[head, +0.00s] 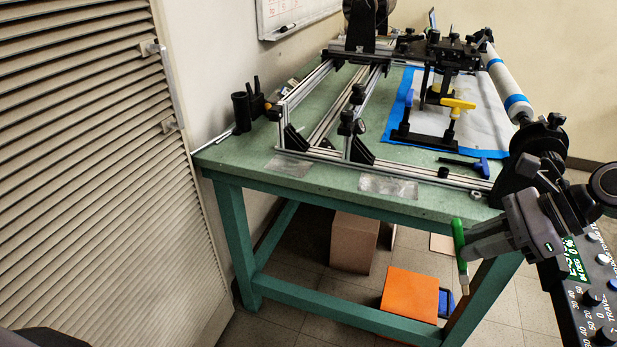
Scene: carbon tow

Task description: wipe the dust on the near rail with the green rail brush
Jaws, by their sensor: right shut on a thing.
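The green rail brush (459,243) is in my right gripper (463,245) at the right of the head view. The brush is upright, with its green handle at the top and a pale tip pointing down. The gripper is shut on the handle and holds it in front of the table's near right edge, apart from the rail. The near rail (420,173) is a silver aluminium profile along the front of the frame on the green table (330,180). Dust on it is too small to make out.
Clear flat bags (388,187) lie at the table's front edge. A blue-handled tool (481,167) lies near the rail's right end. A black control panel (585,285) stands at the lower right. An orange box (408,292) and a cardboard box (354,242) are under the table.

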